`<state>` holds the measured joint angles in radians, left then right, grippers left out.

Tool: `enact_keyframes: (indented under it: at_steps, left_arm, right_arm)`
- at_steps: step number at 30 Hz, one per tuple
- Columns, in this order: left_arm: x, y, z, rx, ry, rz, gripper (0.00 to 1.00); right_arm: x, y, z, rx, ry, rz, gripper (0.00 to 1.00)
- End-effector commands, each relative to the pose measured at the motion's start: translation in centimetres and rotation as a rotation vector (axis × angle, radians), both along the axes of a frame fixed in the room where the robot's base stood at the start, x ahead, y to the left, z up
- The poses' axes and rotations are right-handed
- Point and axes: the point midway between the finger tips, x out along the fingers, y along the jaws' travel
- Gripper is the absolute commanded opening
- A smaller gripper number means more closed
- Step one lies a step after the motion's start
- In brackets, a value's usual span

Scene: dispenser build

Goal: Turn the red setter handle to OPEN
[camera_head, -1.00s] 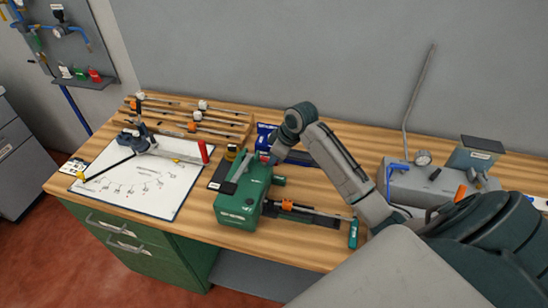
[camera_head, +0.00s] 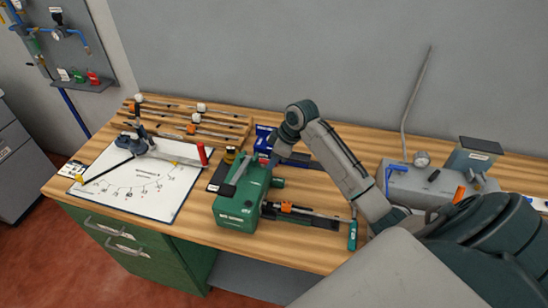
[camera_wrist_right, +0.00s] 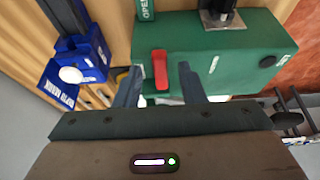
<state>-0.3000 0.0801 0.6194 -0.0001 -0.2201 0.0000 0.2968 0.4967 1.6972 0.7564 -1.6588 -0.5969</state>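The red setter handle (camera_wrist_right: 160,68) sticks up from the green unit (camera_wrist_right: 225,55) in the right wrist view. My right gripper (camera_wrist_right: 160,82) is open, with one finger on each side of the handle. The left finger is nearer to it, and a gap shows on the right. In the head view, the green unit (camera_head: 236,208) stands mid-bench and my right gripper (camera_head: 268,162) reaches down to its top back. The handle is mostly hidden there. My left gripper is not in view.
A blue fixture (camera_wrist_right: 80,60) with a white knob stands left of the green unit in the wrist view. A white board (camera_head: 140,185) lies at the bench's left, with a rack (camera_head: 225,125) behind.

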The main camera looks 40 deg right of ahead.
Motion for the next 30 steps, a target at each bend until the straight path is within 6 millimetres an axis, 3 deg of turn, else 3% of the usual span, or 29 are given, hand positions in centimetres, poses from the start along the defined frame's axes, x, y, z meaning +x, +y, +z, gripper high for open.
enact_keyframes:
  at_steps: [5,12,18,30]
  left_arm:
    - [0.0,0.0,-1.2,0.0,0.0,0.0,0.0]
    - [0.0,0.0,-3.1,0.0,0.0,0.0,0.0]
    - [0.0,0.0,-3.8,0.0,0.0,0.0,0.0]
    - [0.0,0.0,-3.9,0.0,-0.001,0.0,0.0]
  right_arm:
    - [-0.5,-0.7,1.8,-0.005,-0.004,0.0,0.36]
    - [-1.9,-2.0,6.3,-0.005,-0.006,0.001,0.36]
    - [-2.8,-2.6,9.0,-0.003,-0.004,0.0,0.36]
    - [-3.1,-2.7,9.9,-0.001,-0.001,0.001,0.36]
